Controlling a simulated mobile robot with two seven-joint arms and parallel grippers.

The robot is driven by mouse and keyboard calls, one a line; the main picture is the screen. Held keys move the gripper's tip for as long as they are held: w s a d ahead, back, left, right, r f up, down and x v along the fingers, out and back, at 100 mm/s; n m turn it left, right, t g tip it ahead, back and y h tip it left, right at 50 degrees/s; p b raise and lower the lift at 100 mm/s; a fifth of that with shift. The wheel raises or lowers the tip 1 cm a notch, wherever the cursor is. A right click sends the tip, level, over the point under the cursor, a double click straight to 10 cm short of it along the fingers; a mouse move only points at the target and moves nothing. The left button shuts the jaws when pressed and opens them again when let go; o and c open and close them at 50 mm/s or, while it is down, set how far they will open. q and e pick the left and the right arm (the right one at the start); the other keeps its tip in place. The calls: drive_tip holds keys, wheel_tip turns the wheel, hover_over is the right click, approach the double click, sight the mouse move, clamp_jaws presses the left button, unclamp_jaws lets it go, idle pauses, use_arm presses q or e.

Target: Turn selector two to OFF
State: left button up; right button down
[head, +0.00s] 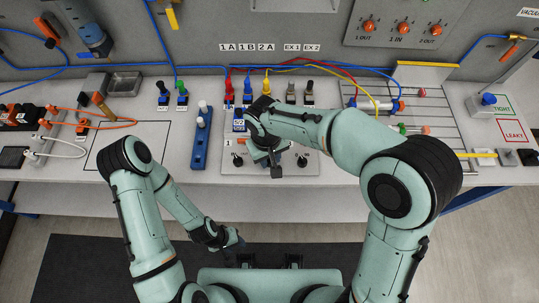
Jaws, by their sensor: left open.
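A light control panel (225,170) lies on the bench front at centre. It has a black selector knob on its left (238,160) and another on its right (302,161). Their numbers and positions are too small to read, so I cannot tell which is selector two. My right gripper (276,170) points down over the panel between these knobs and hides its middle; whether it touches anything is unclear. My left gripper (238,241) is open, low in front of the bench, away from the panel.
A blue block with white pegs (201,140) stands left of the panel. Coloured plugs and cables run behind it, under labels 1A, 1B and 2A. A slotted rack (440,135) is to the right. An outlined empty area (160,135) lies left.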

use_arm(q)
drive_tip(key=shift+w+r, duration=0.1)
drive_tip(key=shift+r, duration=0.05)
use_arm(e)
drive_tip(key=shift+n, duration=1.6)
drive_tip(key=c, duration=0.8)
unclamp_jaws()
drive_tip(key=shift+c, duration=0.2)
use_arm(q)
drive_tip(key=shift+w+r+p, duration=0.7)
drive_tip(key=shift+r+p, duration=0.1)
drive_tip(key=shift+r, duration=0.15)
use_arm(e)
wheel_tip(320, 180, up, 14)
drive_tip(key=shift+s+a+f, duration=0.25)
drive_tip(key=shift+s+a, duration=0.05)
use_arm(q)
drive_tip(key=shift+s, duration=0.1)
